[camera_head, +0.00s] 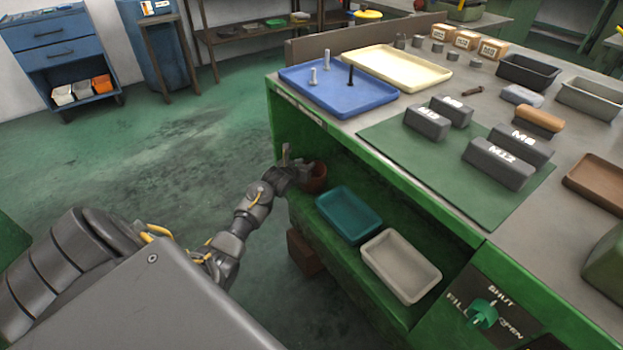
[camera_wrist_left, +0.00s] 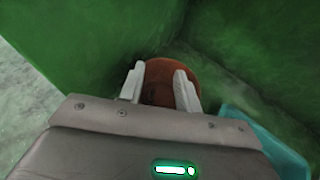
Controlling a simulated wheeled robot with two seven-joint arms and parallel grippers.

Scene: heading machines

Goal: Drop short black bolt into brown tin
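The brown tin (camera_head: 316,179) stands on the green shelf under the bench top, at its left end. In the left wrist view the round brown tin (camera_wrist_left: 160,72) lies just beyond the fingertips. My left gripper (camera_head: 289,163) is beside the tin in the head view. Its two pale fingers (camera_wrist_left: 158,88) are spread apart, with no bolt visible between them. A small dark patch shows in the tin; I cannot tell what it is. A black bolt (camera_head: 350,75) stands upright on the blue tray. My right gripper is not in view.
The blue tray (camera_head: 370,102) also carries grey bolts (camera_head: 313,77). A teal tray (camera_head: 349,215) and a pale tray (camera_head: 401,266) sit right of the tin on the shelf. The bench's green edge overhangs the shelf.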

